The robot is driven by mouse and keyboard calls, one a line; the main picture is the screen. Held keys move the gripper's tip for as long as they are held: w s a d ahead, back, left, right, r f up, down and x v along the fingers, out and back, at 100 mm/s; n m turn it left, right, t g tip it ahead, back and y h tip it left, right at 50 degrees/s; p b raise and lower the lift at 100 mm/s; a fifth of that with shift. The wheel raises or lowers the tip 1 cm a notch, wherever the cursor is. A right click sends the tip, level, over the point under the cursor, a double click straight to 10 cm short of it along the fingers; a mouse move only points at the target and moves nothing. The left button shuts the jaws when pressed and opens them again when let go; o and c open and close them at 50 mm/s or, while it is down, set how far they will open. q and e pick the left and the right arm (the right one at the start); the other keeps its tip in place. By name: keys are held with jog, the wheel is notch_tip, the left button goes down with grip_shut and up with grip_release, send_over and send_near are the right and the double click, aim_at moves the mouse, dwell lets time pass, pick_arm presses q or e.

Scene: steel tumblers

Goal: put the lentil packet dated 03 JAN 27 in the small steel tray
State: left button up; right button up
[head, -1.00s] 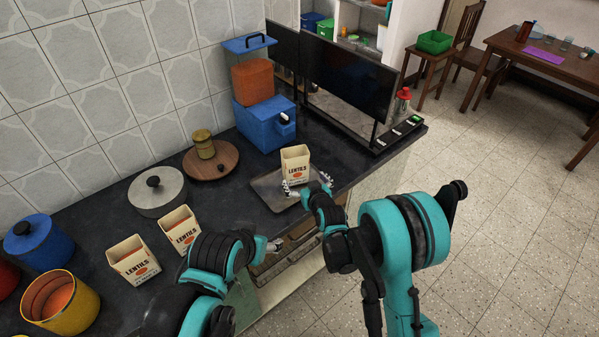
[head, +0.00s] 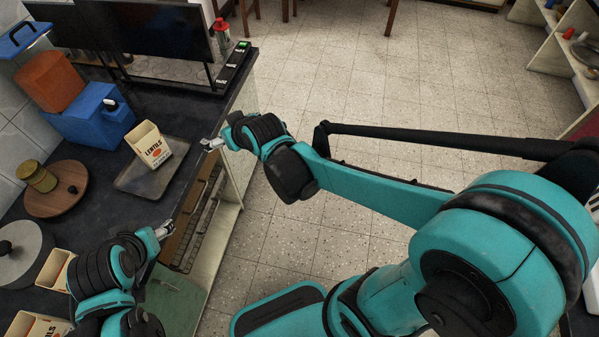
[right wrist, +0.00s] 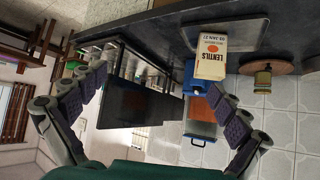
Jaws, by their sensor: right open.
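A cream lentil packet (head: 152,147) stands upright in the small steel tray (head: 148,184) on the dark counter. In the right wrist view the packet (right wrist: 210,52) appears upside down, and its print looks like 03 JAN 27. The tray (right wrist: 252,38) shows behind it there. My right gripper (head: 212,145) is open and empty, apart from the packet, to the right of the tray near the counter edge. Its spread fingers (right wrist: 160,98) show in the wrist view. My left gripper (head: 163,230) is low by the counter's front edge; its jaws are too small to judge.
Two more lentil packets (head: 54,268) (head: 36,326) stand at the lower left, partly behind my left arm. Dark screens (head: 150,42) stand behind.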

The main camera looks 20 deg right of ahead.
jog(key=s+d+m+g+h, duration=0.1)
jog(key=s+d, duration=0.5)
jog(key=s, duration=0.3)
jog(key=s+d+f+m+g+h, duration=0.1)
jog(key=s+d+m, duration=0.1)
jog(key=s+d, duration=0.4)
jog(key=s, duration=0.4)
jog(key=shift+s+g+h, duration=0.25)
jog(key=shift+g+h, duration=0.05)
jog(key=shift+h, duration=0.1)
jog(key=shift+a, duration=0.1)
